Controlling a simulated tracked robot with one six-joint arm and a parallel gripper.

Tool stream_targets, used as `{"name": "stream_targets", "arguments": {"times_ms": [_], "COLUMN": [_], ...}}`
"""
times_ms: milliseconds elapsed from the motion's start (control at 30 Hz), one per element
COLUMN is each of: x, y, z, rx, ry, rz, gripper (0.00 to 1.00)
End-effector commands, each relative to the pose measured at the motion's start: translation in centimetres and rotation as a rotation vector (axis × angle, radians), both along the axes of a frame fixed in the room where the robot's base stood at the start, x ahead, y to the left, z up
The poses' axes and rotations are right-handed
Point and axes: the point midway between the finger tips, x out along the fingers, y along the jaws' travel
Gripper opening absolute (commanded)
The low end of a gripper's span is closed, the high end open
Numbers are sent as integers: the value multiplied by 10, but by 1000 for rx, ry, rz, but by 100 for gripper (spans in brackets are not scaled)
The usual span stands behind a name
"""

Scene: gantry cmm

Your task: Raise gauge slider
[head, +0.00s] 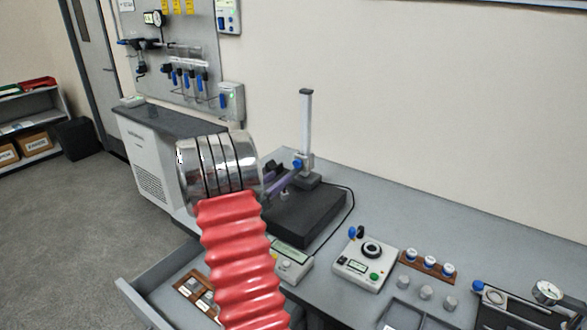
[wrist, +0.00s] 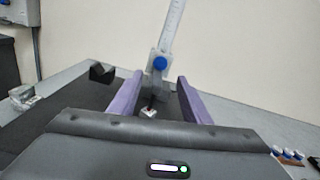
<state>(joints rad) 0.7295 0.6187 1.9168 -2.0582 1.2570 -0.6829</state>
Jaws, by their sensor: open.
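The gauge slider (head: 305,161), a grey block with a blue knob, sits low on an upright scaled column (head: 306,120) at the back of a black granite plate (head: 313,222). In the wrist view the slider (wrist: 154,73) shows between and beyond the fingertips, with its blue knob (wrist: 160,63) facing me. A thin probe hangs below it above a small metal block (wrist: 148,112) on the plate. My gripper (wrist: 161,88) is open, its purple fingers on either side of the probe, with nothing held. In the head view my arm hides most of the gripper.
A dark V-shaped block (wrist: 102,73) stands left of the fingers. A control box (head: 366,264) with a knob and a display unit (head: 290,263) sit right and front of the plate. An open drawer (head: 150,308) juts out in front. A wall panel (head: 180,40) with fittings hangs behind.

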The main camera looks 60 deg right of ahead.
Motion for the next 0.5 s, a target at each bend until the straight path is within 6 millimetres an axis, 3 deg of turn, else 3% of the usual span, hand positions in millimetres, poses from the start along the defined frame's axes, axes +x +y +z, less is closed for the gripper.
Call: {"name": "stream_targets", "arguments": {"times_ms": [500], "x": [-14], "y": [-79], "z": [-1], "rx": [0], "ry": [0], "rz": [-2], "gripper": [43]}}
